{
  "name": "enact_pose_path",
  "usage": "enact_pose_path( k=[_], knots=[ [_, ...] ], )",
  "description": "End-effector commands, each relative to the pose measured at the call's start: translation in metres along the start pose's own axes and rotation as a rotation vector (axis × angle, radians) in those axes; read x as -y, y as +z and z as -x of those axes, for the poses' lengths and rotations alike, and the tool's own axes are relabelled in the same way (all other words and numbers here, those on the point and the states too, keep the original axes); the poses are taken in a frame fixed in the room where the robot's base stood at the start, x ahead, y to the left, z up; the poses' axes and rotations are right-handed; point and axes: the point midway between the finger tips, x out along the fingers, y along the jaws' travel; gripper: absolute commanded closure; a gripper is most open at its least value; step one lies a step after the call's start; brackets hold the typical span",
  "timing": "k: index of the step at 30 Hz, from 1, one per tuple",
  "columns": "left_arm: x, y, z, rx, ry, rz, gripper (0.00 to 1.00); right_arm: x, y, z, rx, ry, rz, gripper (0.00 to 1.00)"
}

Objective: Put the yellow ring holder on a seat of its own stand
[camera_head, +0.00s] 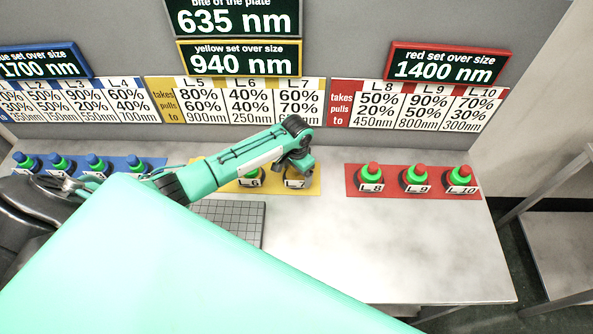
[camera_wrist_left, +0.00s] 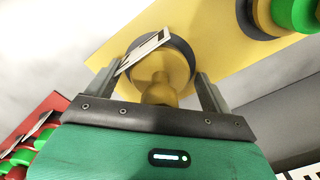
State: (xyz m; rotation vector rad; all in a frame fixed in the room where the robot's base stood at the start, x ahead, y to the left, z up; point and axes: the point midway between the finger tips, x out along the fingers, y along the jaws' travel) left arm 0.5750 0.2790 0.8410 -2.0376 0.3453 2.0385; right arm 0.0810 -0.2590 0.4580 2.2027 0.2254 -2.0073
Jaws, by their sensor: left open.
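In the left wrist view a yellow holder (camera_wrist_left: 158,85) with a narrow knob and a wider round body stands between the two fingers of my left gripper (camera_wrist_left: 160,75). It sits in a dark round seat (camera_wrist_left: 188,50) on a yellow base (camera_wrist_left: 118,42), with a white label across it. The fingers are open, one at each side of the knob; I cannot tell whether they touch it. In the head view my left gripper (camera_head: 301,166) points down over the right end of the yellow base (camera_head: 315,178), at the seat labelled L7 (camera_head: 294,184). My right gripper is not in view.
L6 (camera_head: 250,180), with a green part, stands left of L7. A red base (camera_head: 355,182) with green-and-red pieces is at right, a blue base (camera_head: 150,162) at left. A dark gridded plate (camera_head: 235,222) lies in front. The bench (camera_head: 400,250) is clear at front right.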

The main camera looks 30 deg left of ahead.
Motion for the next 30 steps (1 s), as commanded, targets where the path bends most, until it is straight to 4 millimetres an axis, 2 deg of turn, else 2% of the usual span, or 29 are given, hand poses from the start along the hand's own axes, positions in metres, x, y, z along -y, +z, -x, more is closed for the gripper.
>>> enact_pose_path(
  k=[4, 7, 15, 21, 25, 30],
  knots=[
    [0.0, 0.0, 0.006, -0.001, 0.0, -0.001, 0.16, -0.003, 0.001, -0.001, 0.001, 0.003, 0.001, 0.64],
    [0.001, -0.001, 0.018, -0.003, 0.0, -0.001, 0.16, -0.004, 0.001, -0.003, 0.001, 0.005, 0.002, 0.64],
    [0.001, -0.002, 0.076, -0.005, -0.001, 0.0, 0.16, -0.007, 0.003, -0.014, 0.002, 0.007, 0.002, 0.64],
    [0.0, -0.001, 0.109, -0.003, 0.0, -0.001, 0.16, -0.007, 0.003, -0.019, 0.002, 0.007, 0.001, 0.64],
    [0.0, -0.001, 0.12, -0.001, 0.0, 0.001, 0.16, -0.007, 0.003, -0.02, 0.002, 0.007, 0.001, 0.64],
    [0.0, 0.0, 0.123, 0.0, 0.001, 0.0, 0.16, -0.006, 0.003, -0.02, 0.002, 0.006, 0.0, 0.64]
  ],
)
